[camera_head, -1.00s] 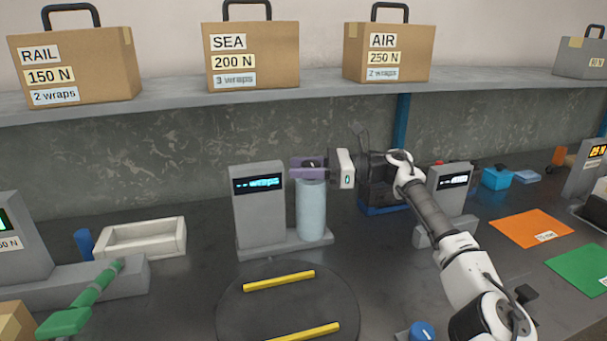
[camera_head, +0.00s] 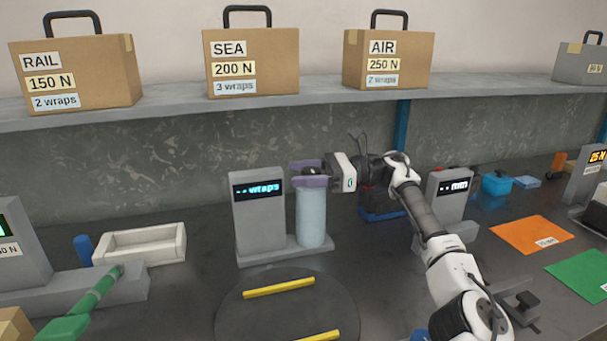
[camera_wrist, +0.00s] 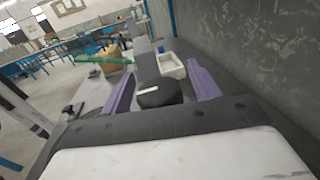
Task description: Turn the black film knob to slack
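The black film knob (camera_wrist: 160,94), with a white mark on its top, sits on top of the upright pale blue film roll (camera_head: 311,216). My gripper (camera_head: 309,173) has two purple fingers, level with the knob. In the wrist view my gripper (camera_wrist: 161,73) is open, with one finger on each side of the knob. A narrow gap shows between the knob and each finger. In the head view the fingers partly hide the knob (camera_head: 311,171).
A grey display post (camera_head: 259,219) reading "wraps" stands just left of the roll. A turntable (camera_head: 250,312) with yellow strips lies in front. A white tray (camera_head: 140,245) and a green lever (camera_head: 92,303) are at the left. Another display post (camera_head: 447,200) stands behind my arm.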

